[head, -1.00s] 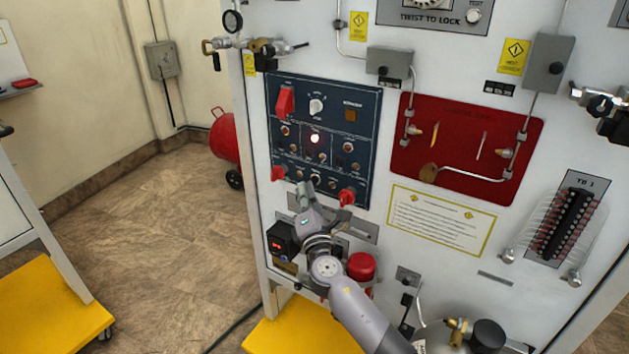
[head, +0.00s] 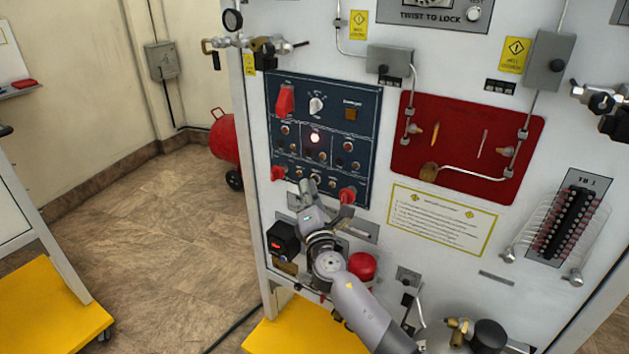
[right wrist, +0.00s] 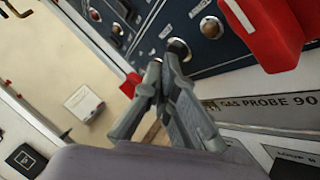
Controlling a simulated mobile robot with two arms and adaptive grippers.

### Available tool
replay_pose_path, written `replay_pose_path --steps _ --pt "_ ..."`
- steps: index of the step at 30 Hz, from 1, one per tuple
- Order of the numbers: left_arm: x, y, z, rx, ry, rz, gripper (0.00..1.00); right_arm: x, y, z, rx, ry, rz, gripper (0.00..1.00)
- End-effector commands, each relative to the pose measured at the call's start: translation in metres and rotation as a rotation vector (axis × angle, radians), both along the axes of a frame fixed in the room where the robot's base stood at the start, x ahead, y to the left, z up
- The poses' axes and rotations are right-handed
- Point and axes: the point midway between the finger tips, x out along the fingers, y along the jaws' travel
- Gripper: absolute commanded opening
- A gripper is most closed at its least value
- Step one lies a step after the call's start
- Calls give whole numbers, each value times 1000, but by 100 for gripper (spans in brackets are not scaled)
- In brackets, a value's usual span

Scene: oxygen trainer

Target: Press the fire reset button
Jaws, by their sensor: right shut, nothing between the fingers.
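The dark blue control panel (head: 368,104) carries a red switch, a knob and rows of small buttons and lamps. One lamp (head: 315,138) in its middle glows. My right gripper (head: 315,181) is shut and empty, with its tips at the panel's bottom row. In the right wrist view the gripper (right wrist: 164,62) points at a round metal-rimmed button (right wrist: 178,49) right by its tips. I cannot tell whether they touch. The small labels are not readable, so I cannot tell which button is fire reset. My left gripper is not in view.
Red guarded knobs (head: 347,196) and (head: 278,173) sit at the panel's lower corners. A black box with a red display (head: 283,239) and a red round knob (head: 362,266) lie below. A red panel with tubing (head: 466,130) is to the right.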

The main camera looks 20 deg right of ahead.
Motion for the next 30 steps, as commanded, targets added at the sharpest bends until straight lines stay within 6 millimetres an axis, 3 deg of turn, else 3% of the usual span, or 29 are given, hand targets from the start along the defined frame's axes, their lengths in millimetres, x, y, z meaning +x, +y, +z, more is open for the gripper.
replay_pose_path --steps 21,30 --pt "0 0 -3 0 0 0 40 3 -5 0 0 0 -1 0" --pt "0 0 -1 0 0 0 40 -4 3 0 0 2 -1 0"
